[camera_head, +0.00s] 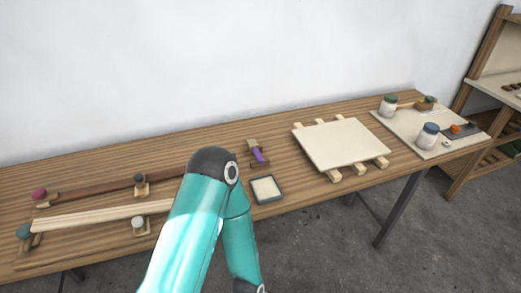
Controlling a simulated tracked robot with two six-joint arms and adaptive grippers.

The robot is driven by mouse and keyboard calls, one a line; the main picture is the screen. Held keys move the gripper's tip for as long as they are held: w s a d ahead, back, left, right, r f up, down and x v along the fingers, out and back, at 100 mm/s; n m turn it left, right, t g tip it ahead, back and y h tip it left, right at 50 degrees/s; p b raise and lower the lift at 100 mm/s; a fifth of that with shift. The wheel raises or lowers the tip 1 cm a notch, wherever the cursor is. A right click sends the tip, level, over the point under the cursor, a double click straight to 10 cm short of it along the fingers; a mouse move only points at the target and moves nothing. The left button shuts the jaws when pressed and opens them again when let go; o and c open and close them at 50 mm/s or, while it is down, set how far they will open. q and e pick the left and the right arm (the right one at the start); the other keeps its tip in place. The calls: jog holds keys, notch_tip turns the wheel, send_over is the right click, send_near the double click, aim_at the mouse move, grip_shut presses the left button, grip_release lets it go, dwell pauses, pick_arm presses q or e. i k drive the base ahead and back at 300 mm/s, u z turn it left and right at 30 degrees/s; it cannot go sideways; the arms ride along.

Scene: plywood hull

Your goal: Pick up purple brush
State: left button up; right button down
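A teal arm of mine rises from the bottom and bends at a dark elbow, left of the brush and in front of the bench. Neither of my grippers is in view.
A small dark-rimmed tray (281,195) sits in front of the brush. A pale board (345,143) on wooden slats lies to the right. Jars (427,136) stand on another board farther right. Long wooden strips (100,216) with knobbed blocks lie at left.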

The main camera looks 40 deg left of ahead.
aim_at(252, 144)
jog(key=u, duration=0.25)
jog(key=k, duration=0.55)
jog(key=u, duration=0.5)
jog(key=i, duration=0.4)
jog(key=z, duration=0.05)
